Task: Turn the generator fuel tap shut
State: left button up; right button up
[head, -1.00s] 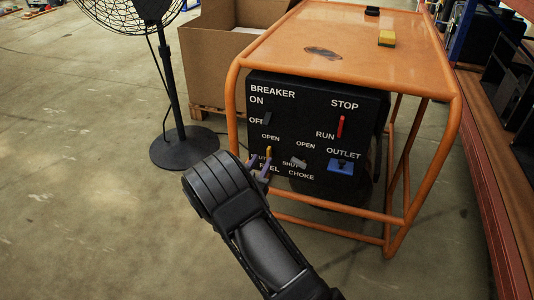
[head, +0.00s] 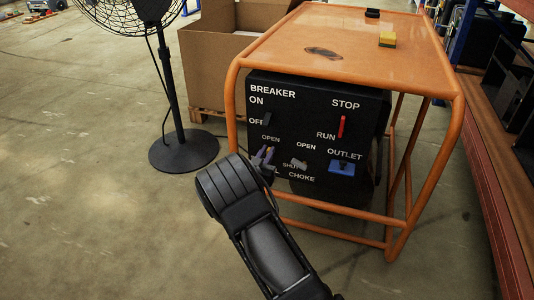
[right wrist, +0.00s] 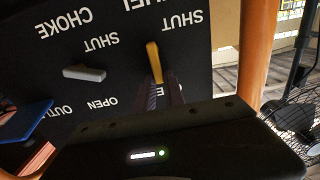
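The yellow fuel tap lever (right wrist: 154,62) is on the generator's black panel (head: 310,115), under the word OPEN in the head view. The right wrist view shows the panel upside down, with the lever's broad end near the words SHUT and FUEL. My right gripper (head: 263,157) is at the tap. In the right wrist view its two fingers (right wrist: 162,94) stand apart, with the lever's lower end at the gap between them. Contact cannot be made out. In the head view the fingers and wrist hide most of the lever and part of the FUEL label. My left gripper is not in view.
A grey choke lever (head: 298,163) and a blue outlet (head: 341,168) sit right of the tap. A red run/stop lever (head: 340,127) is above. The orange frame (head: 232,110) surrounds the panel. A black fan (head: 183,150) stands left; the floor in front is clear.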

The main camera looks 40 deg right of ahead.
grip_shut()
